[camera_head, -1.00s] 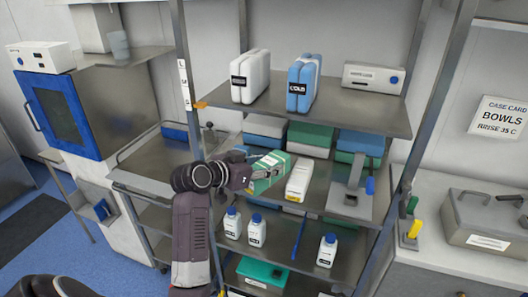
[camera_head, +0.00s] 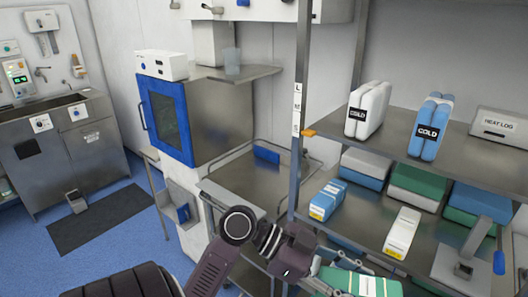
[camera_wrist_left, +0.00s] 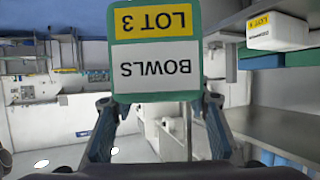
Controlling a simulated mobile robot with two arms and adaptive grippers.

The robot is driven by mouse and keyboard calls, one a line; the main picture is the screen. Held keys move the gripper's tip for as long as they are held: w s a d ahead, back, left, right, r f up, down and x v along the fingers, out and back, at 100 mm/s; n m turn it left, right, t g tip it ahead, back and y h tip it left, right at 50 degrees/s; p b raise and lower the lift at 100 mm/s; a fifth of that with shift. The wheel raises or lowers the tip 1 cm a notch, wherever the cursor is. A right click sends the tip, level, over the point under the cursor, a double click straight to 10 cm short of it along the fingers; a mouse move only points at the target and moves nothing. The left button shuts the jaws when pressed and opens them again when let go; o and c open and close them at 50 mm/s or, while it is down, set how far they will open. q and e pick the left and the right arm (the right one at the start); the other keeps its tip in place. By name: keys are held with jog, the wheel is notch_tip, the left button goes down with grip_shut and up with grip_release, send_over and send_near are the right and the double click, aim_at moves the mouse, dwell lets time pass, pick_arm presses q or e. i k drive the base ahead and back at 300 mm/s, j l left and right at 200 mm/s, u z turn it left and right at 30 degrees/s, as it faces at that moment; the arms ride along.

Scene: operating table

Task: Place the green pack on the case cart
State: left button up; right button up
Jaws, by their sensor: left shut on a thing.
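The green pack (camera_head: 362,281) is held in front of the shelf rack, low in the head view. In the left wrist view the green pack (camera_wrist_left: 155,90) shows its end with a yellow "LOT 3" label and a white "BOWLS" label, upside down. My left gripper (camera_head: 318,272) is shut on it; its two fingers (camera_wrist_left: 157,118) flank the pack. A steel cart with a railed flat top (camera_head: 232,186), seemingly the case cart, stands left of the rack. A blue item lies at its back; the rest of its top is bare. My right gripper is not in view.
A rack post (camera_head: 299,120) stands between the cart and the shelves. The shelf holds a blue pack (camera_head: 328,200), a white pack (camera_head: 402,233) and a grey stand (camera_head: 470,250). A blue-doored cabinet (camera_head: 168,120) is behind the cart.

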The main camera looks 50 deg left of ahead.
aim_at(266, 175)
jog(key=j, duration=0.75)
jog(key=i+j, duration=0.15)
jog(key=j, duration=1.4)
